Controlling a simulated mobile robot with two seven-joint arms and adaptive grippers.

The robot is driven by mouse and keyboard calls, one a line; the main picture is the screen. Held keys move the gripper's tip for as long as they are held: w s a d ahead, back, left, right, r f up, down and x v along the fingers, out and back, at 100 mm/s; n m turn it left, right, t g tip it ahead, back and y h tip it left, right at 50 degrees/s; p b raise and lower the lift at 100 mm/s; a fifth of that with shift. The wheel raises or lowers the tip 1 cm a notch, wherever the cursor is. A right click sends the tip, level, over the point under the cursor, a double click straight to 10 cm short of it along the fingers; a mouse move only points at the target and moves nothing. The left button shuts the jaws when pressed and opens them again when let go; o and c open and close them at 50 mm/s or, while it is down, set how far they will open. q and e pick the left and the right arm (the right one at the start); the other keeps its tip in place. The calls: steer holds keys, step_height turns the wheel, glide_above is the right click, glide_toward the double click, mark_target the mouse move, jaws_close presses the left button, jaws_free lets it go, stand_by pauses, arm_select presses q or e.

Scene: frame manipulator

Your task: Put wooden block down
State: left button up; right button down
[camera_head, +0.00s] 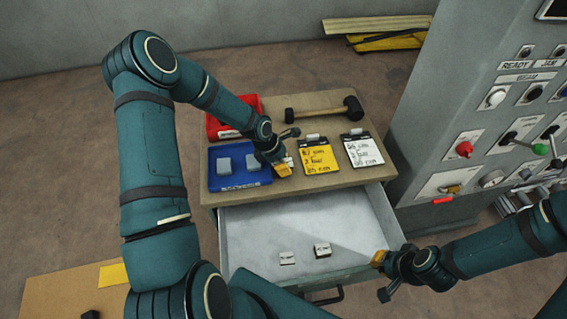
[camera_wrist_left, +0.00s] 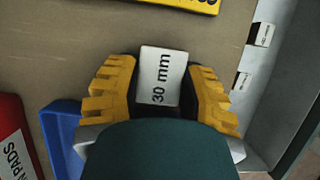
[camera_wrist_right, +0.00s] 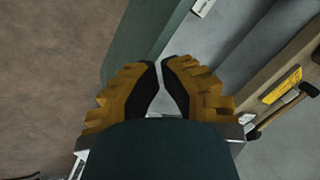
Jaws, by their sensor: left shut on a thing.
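My left gripper (camera_head: 284,170) is shut on a small block (camera_wrist_left: 160,75) with a white top face that reads "30 mm"; the yellow fingers grip it from both sides. It is over the wooden tabletop (camera_head: 285,102), just right of the blue tray (camera_head: 240,186). In the head view the gripper mostly hides the block, and I cannot tell whether it touches the tabletop. My right gripper (camera_head: 379,259) is empty beside the open drawer's right edge. Its fingertips nearly meet in the right wrist view (camera_wrist_right: 160,65).
The blue tray holds two grey blocks (camera_head: 224,166). A red tray (camera_head: 217,124), a mallet (camera_head: 318,113), a yellow clipboard (camera_head: 318,156) and a white clipboard (camera_head: 361,148) lie on the tabletop. The open drawer (camera_head: 255,230) holds two small labelled pieces (camera_head: 322,250). A control cabinet (camera_head: 430,110) stands right.

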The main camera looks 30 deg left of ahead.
arm_select(q)
steer(key=shift+f, duration=0.15)
steer(key=o, duration=1.1)
steer(key=v, duration=1.2)
steer(key=s+d+f+m, duration=0.3)
steer(key=s+d+m, duration=0.1)
steer(key=d+m, duration=0.2)
steer(key=s+d+f+m, duration=0.4)
steer(key=d+m, duration=0.3)
steer(key=m, duration=0.2)
steer(key=s+d+f+m+p, duration=0.1)
steer(key=s+d+f+m, duration=0.3)
steer(key=s+d+m, duration=0.2)
steer(key=shift+s+d+m+g, duration=0.1)
steer(key=shift+d+m+g, duration=0.3)
steer(key=shift+m, duration=0.8)
